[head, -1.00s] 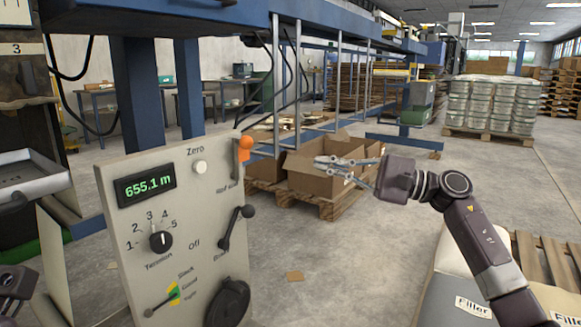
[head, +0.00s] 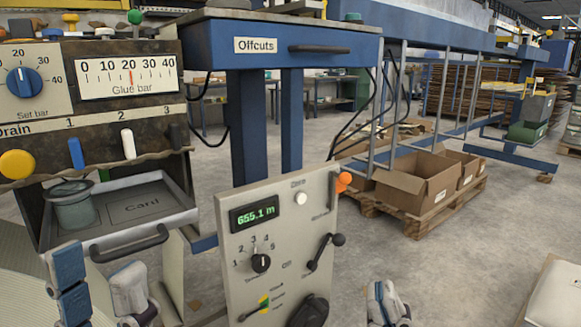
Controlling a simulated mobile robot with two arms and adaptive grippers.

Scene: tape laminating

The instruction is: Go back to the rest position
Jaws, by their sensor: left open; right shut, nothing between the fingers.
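My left gripper (head: 97,266) is at the lower left of the head view, in front of the glue machine's tray. Its fingers stand apart and I see nothing between them. My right gripper (head: 388,299) is at the bottom edge, right of the control panel (head: 232,238), over the floor. Its fingers are together and it appears empty; the rest of that arm is out of frame. The panel's display (head: 254,214) reads 655.1 m.
The glue machine's metal tray (head: 172,210) holds a grey-green pot (head: 72,208) at left. The blue Offcuts bench (head: 215,45) stands behind the panel. Open cardboard boxes (head: 418,185) sit on a pallet at right. A pale sack edge (head: 556,296) shows at lower right. Floor between is clear.

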